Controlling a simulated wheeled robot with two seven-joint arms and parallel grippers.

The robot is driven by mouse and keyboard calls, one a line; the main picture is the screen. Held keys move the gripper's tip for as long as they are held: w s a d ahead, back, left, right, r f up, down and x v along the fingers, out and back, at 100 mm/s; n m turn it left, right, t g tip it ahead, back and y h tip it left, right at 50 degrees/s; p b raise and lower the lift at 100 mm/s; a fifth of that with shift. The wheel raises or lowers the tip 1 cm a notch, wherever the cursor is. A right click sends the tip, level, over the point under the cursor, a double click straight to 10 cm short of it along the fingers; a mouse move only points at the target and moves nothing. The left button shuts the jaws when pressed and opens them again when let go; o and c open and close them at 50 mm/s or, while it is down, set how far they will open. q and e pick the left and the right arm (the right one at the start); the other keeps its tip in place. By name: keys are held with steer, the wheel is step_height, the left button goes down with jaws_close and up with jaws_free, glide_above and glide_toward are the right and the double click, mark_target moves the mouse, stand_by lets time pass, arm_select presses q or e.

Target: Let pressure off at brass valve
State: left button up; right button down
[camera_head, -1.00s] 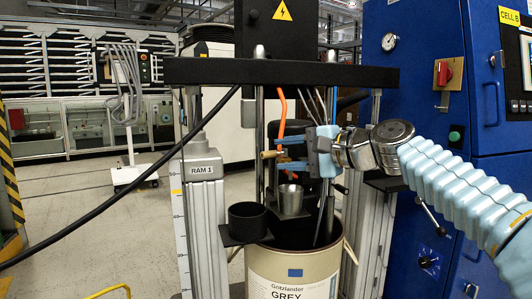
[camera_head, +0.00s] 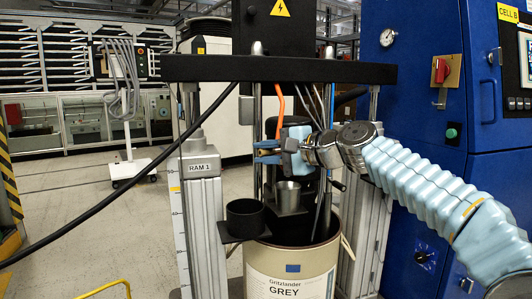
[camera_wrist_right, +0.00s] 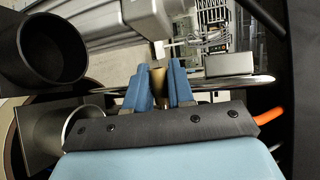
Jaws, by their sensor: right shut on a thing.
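My right gripper (camera_head: 262,152) reaches in from the right, across the front of the drum pump. Its blue fingers point left, by the left metal rod under the black crossbeam. In the right wrist view my right gripper (camera_wrist_right: 159,88) is shut on the brass valve (camera_wrist_right: 158,78), which stands between the two blue fingertips. In the head view the fingers and rod largely hide the valve. The orange hose (camera_head: 280,110) comes down just behind the gripper. My left gripper is not in view.
A black cup (camera_head: 245,219) and a metal cup (camera_head: 288,197) sit on holders below the gripper, above the open drum (camera_head: 292,262). The black crossbeam (camera_head: 280,69) is overhead. A blue cabinet (camera_head: 424,150) stands on the right. A black cable (camera_head: 120,193) crosses the left side.

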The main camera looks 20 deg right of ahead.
steer(key=shift+a+r+p, duration=0.1)
steer(key=shift+r+p, duration=0.05)
steer(key=shift+p, duration=0.25)
steer(key=m+t+h+p, duration=0.1)
steer(key=p, duration=0.1)
steer(key=w+m+t+h+p, duration=0.1)
steer(key=m+h+p, duration=0.1)
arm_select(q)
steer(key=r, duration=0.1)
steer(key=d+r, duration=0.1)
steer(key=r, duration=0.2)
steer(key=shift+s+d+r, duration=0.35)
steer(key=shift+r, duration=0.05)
arm_select(e)
steer(key=shift+f, duration=0.2)
steer(key=c, duration=1.1)
jaws_free()
